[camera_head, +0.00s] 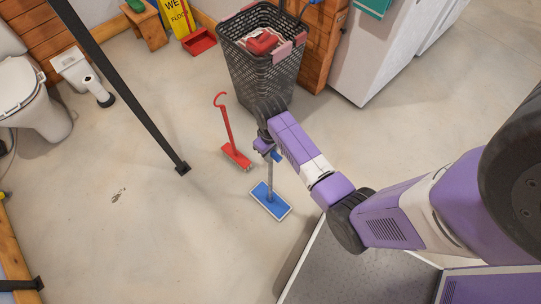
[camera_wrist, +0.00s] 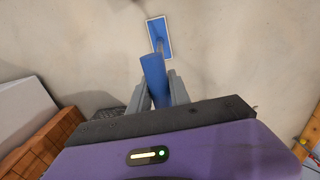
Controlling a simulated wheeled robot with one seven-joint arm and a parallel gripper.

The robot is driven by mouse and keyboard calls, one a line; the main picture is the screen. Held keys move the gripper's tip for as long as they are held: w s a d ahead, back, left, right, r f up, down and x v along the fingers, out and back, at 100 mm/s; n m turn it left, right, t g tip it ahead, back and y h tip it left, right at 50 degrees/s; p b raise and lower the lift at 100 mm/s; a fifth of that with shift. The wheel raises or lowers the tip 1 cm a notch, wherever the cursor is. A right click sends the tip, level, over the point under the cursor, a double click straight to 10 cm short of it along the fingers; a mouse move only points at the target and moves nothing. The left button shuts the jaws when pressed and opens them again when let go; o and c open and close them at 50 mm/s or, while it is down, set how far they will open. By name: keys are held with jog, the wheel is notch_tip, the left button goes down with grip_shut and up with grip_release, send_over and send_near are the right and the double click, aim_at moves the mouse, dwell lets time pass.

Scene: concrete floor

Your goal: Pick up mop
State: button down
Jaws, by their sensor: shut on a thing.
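The mop has a flat blue head (camera_head: 270,201) with a pale edge and a thin grey-blue handle rising from it. In the head view its head is at or close to the concrete floor; I cannot tell if it touches. My gripper (camera_head: 268,152) is at the upper part of the handle, and the arm hides some of it. In the wrist view, the two grey fingers of my gripper (camera_wrist: 159,92) are shut on the blue handle (camera_wrist: 153,70), with the mop head (camera_wrist: 159,36) beyond it.
A red brush (camera_head: 236,156) stands just left of the mop. A dark basket (camera_head: 262,75) with red contents is behind it. A black pole (camera_head: 125,90) crosses the left side. A toilet (camera_head: 35,90) is far left. Floor at lower left is clear.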

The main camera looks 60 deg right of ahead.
jog(key=shift+r, duration=0.15)
notch_tip(320, 180, up, 20)
jog(key=p, duration=0.4)
dwell(0.8)
